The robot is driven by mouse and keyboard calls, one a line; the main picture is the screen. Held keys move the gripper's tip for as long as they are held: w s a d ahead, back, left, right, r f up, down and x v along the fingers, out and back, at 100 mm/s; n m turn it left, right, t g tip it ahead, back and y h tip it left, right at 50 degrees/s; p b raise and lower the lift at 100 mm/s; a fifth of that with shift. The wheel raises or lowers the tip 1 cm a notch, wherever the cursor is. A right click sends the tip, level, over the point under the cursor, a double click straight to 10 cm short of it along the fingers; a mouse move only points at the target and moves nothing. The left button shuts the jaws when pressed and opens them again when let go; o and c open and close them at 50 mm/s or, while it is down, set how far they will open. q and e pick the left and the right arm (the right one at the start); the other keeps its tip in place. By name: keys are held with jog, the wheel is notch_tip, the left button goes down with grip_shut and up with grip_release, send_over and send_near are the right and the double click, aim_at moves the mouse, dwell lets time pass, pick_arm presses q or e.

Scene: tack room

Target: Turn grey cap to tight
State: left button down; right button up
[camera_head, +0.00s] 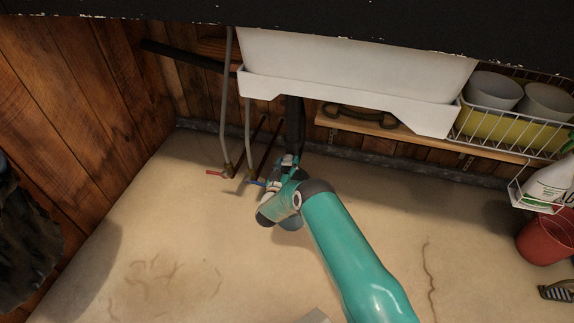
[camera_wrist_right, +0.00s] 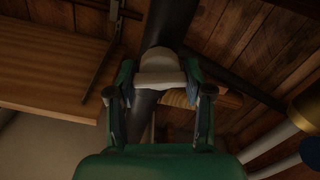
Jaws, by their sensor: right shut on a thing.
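In the right wrist view, the pale grey cap (camera_wrist_right: 160,78) sits against a dark drain pipe (camera_wrist_right: 170,25). My right gripper (camera_wrist_right: 160,95) is shut on the cap, with one finger on each side of it. In the head view, my right gripper (camera_head: 288,163) is at the lower part of the black pipe (camera_head: 294,125) under the white sink (camera_head: 350,65). The cap cannot be made out there, behind my gripper and wrist. How tight the cap is cannot be told. My left gripper is not in view.
Grey supply pipes (camera_head: 228,100) with a red valve handle (camera_head: 215,173) and a blue one (camera_head: 256,183) stand just left of my gripper. A wooden shelf (camera_head: 430,138) and a wire basket (camera_head: 508,130) are right. A red bucket (camera_head: 545,238) stands far right. Open floor lies in front.

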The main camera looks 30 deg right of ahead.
jog(key=shift+a+f+m+b, duration=0.15)
jog(key=shift+m+b, duration=0.15)
jog(key=shift+m, duration=1.5)
jog(key=o, duration=0.9)
jog(key=shift+o, duration=1.4)
jog(key=v, duration=1.2)
